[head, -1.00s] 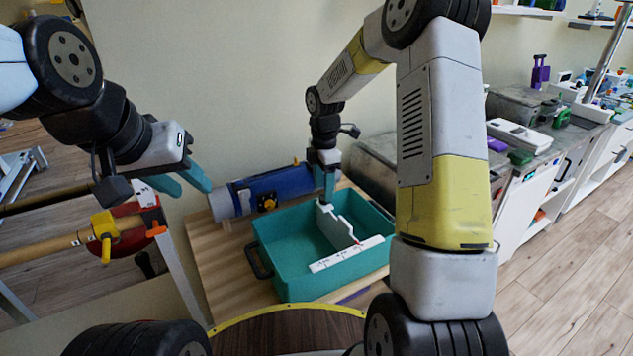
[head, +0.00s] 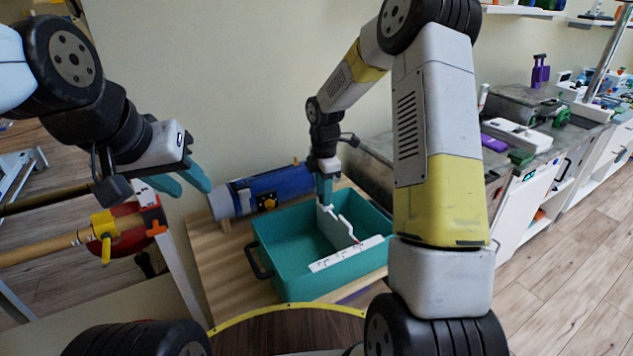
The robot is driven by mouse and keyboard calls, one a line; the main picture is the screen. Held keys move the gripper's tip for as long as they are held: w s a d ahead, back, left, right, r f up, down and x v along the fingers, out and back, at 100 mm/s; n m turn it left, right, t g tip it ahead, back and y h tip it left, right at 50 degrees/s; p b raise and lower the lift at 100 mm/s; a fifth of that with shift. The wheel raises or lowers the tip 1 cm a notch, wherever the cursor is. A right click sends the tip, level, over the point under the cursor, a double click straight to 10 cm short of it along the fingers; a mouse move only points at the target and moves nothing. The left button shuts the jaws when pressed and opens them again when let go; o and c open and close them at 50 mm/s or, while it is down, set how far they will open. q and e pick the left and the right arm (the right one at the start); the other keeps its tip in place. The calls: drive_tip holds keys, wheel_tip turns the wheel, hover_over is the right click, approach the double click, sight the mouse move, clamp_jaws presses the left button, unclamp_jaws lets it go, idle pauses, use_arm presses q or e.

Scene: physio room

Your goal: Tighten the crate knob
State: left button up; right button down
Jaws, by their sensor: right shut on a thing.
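A teal crate (head: 285,284) stands on a wooden table, with a dark handle on its left side. A white plate piece (head: 338,232) and a white bar with small marks (head: 347,254) are in and across it. My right gripper (head: 324,201) points down over the crate's back part, shut on the upper end of the white plate piece. My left gripper (head: 193,190) is open and empty, left of the crate and above the table. I cannot make out a knob on the crate itself.
The blue cylinder (head: 285,184) lies behind the crate against the wall. The wooden table (head: 215,270) is bare at left. A red device with a yellow handle (head: 103,228) is at far left. A grey counter with several items is at right. A round brown top is in front.

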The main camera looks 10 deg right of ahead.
drive_tip(key=shift+m, duration=0.3)
drive_tip(key=m, duration=0.3)
drive_tip(key=shift+w+m, duration=0.1)
drive_tip(key=shift+m, duration=0.2)
drive_tip(key=m, duration=0.9)
drive_tip(key=shift+w, duration=0.1)
drive_tip(key=m, duration=0.3)
drive_tip(key=shift+d+m, duration=0.1)
drive_tip(key=shift+m, duration=0.2)
drive_tip(key=m, duration=0.7)
drive_tip(key=shift+d, duration=0.1)
drive_tip(key=m, duration=0.6)
drive_tip(key=shift+d+m, duration=0.15)
drive_tip(key=shift+m, duration=0.15)
